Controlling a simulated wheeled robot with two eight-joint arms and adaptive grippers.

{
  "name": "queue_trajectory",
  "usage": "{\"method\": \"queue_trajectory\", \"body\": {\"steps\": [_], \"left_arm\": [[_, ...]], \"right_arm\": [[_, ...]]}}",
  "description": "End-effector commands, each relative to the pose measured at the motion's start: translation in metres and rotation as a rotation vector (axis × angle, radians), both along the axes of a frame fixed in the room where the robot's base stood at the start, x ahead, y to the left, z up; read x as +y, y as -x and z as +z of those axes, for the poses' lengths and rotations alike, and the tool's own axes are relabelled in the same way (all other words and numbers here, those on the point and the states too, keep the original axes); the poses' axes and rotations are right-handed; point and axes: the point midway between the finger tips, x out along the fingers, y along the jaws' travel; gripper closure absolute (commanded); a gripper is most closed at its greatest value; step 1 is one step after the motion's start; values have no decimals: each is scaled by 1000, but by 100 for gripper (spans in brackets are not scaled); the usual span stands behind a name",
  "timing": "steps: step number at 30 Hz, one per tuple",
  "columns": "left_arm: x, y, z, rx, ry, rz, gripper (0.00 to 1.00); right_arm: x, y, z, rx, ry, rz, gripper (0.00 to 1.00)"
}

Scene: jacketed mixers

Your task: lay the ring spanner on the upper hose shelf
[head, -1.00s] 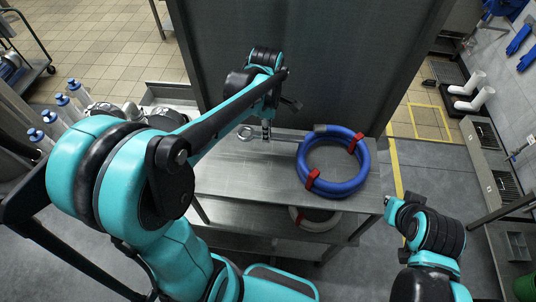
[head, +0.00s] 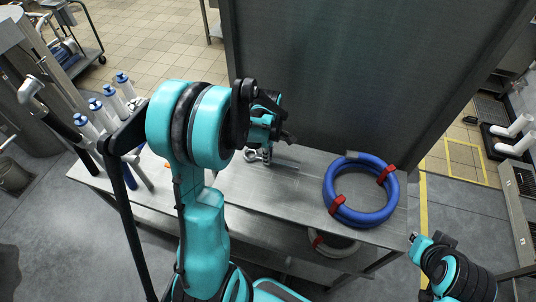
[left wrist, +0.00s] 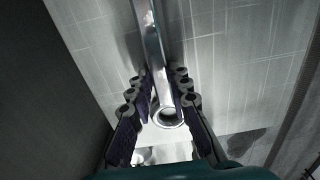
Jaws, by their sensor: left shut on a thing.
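My left gripper (head: 266,157) is shut on the ring spanner (head: 250,155), over the back part of the upper hose shelf (head: 245,198). In the left wrist view the spanner's bright shaft (left wrist: 153,45) runs between the fingers (left wrist: 160,95), with a ring end (left wrist: 168,118) near the fingertips. I cannot tell whether the spanner touches the shelf. A blue hose coil (head: 338,210) with red straps lies on the shelf, right of the spanner and apart from it.
A dark upright panel (head: 360,75) stands behind the shelf. Another coil (head: 330,245) lies on the level below. Bare shelf top lies in front of the spanner and left of the blue hose.

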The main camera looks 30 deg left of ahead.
Motion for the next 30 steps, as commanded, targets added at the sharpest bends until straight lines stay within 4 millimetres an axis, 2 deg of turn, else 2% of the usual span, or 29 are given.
{"method": "queue_trajectory", "body": {"steps": [9, 10, 12, 23, 26, 30], "left_arm": [[0, 0, -4, 0, 0, 0, 100], [0, 0, -3, 0, 0, 0, 74], [0, 0, -3, 0, 0, 0, 61], [0, 0, 2, 0, 0, 0, 61], [0, 0, 13, 0, 0, 0, 61], [0, 1, 42, 0, 0, 0, 61]], "right_arm": [[0, 0, -5, 0, 0, 0, 100], [0, 0, -4, 0, 0, 0, 100], [0, 0, -4, 0, 0, 0, 100], [0, 0, 1, 0, 0, 0, 100], [0, 0, 1, 0, 0, 0, 100], [0, 0, 1, 0, 0, 0, 100]]}}
